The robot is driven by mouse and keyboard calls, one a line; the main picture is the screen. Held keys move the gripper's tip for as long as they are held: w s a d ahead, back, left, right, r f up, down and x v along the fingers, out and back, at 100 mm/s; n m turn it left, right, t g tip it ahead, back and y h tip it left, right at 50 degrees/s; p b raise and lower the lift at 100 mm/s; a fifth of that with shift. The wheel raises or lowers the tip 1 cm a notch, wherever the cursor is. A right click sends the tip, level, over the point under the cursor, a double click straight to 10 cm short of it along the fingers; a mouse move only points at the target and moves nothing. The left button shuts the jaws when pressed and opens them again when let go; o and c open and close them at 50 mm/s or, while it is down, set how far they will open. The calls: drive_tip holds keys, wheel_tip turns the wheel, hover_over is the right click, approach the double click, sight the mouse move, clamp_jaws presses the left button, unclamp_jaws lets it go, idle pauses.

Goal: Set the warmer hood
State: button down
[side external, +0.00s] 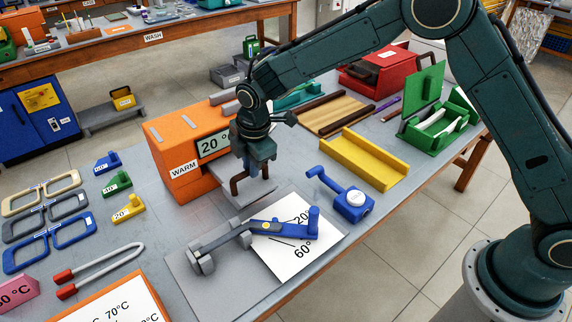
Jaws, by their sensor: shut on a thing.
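The orange warmer (172,143) stands left of centre on the bench, with a "WARM" label and a display reading "20°" on its front. My gripper (257,172) points down just in front of it, shut on a dark brown bent handle (236,185). The fingers hide part of this handle. A flat grey plate (258,191) lies below the gripper. I cannot tell which part is the hood, or how the handle joins the warmer.
A blue and grey angle gauge (275,227) lies on a white printed sheet (287,262) in front. A blue tool (352,203) and yellow channel (365,158) are to the right. Eyeglass frames (45,220) and long red-tipped tongs (100,272) lie left.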

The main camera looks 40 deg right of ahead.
hover_over(235, 170)
drive_tip(key=shift+r, duration=0.1)
idle(0.6)
drive_tip(key=c, duration=1.4)
unclamp_jaws()
drive_tip(key=shift+d, duration=0.1)
wheel_tip(235, 170, up, 14)
drive_tip(key=s, duration=0.2)
drive_tip(key=shift+s+f, duration=0.25)
drive_tip(key=shift+s, duration=0.1)
drive_tip(key=shift+r, duration=0.1)
